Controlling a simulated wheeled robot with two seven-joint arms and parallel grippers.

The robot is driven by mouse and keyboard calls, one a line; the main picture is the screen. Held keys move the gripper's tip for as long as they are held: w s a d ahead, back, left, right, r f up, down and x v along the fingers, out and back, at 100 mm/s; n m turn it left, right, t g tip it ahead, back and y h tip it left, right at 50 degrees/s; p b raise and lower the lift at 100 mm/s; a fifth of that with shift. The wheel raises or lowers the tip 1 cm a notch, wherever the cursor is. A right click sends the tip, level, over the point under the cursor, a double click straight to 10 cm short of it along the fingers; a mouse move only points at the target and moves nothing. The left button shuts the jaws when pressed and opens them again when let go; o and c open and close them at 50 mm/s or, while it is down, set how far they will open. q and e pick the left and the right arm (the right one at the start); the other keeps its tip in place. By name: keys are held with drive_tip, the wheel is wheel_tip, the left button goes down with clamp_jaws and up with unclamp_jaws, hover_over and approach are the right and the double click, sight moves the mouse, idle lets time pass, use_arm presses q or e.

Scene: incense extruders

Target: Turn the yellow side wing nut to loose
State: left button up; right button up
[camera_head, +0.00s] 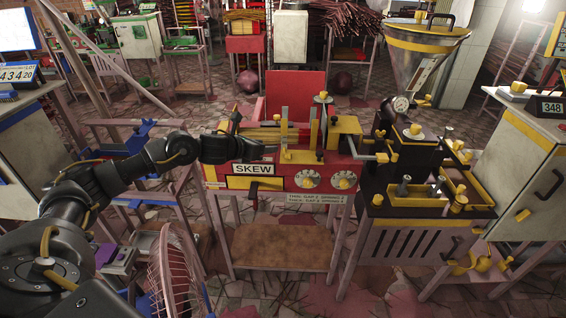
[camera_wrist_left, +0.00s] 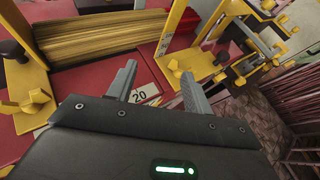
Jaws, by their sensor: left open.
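I cannot tell which is the side one. My left gripper (camera_wrist_left: 158,84) is open and empty over the red machine top, between the left nut and the right-hand nuts, apart from them. In the head view my left arm reaches in front of the red SKEW machine (camera_head: 214,174); its gripper (camera_head: 274,147) is small and dark there. My right gripper is out of view.
A bundle of tan sticks (camera_wrist_left: 100,38) lies between the yellow brackets. A black-and-yellow machine (camera_head: 415,235) with a metal funnel (camera_head: 425,70) stands to the right. A pink fan (camera_head: 172,275) stands front left.

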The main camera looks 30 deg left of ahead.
sight(287, 152)
use_arm(q)
drive_tip(key=s+m+h+b, duration=0.2)
drive_tip(key=s+m+h, duration=0.1)
drive_tip(key=s, duration=0.1)
drive_tip(key=shift+m+g, duration=0.3)
drive_tip(key=shift+m, duration=0.1)
drive_tip(key=x, duration=0.3)
drive_tip(key=p+x, duration=0.1)
drive_tip(key=x, duration=0.2)
drive_tip(key=p+x, duration=0.1)
drive_tip(key=x, duration=0.2)
drive_tip(key=shift+d+r, duration=0.4)
drive_tip(key=shift+w+d+f, duration=0.1)
drive_tip(key=shift+w+f, duration=0.05)
drive_tip(key=shift+w, duration=0.1)
drive_tip(key=shift+w+d+f, duration=0.1)
drive_tip(key=shift+w, duration=0.05)
drive_tip(key=c, duration=0.7)
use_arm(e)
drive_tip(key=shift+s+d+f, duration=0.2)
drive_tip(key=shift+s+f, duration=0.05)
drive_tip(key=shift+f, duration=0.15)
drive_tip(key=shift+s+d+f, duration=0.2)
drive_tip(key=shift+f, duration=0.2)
